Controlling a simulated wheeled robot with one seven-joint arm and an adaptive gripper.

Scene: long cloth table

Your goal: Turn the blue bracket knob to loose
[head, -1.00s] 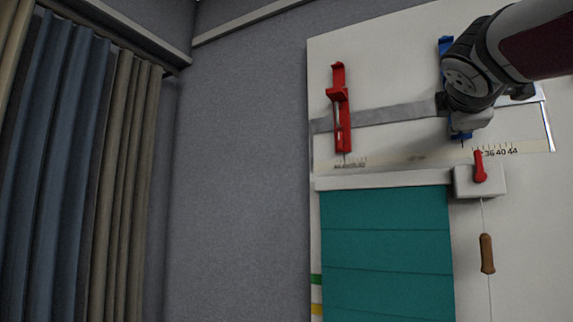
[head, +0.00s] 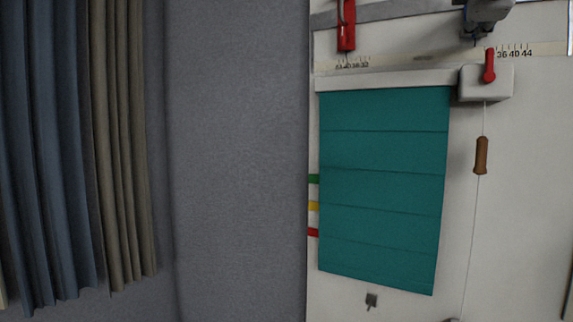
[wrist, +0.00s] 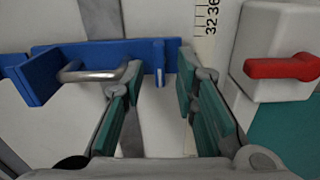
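The blue bracket (wrist: 105,60) lies across the upper left of the wrist view, with a bent metal bar on it. A small upright blue knob (wrist: 159,62) stands on its right part. My gripper (wrist: 161,72) is open, its green-padded fingers on either side of the knob with a visible gap to each. Whether the fingertips reach to the knob's depth I cannot tell. In the head view my gripper (head: 480,20) is cut by the top edge, and the bracket is mostly hidden or out of frame.
A white box with a red lever (head: 489,66) sits close by; the lever (wrist: 283,67) is right of my fingers in the wrist view. A red bracket (head: 346,28) is on the left of the rail. A teal blind (head: 382,185) and a cord with a brown handle (head: 481,155) hang below.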

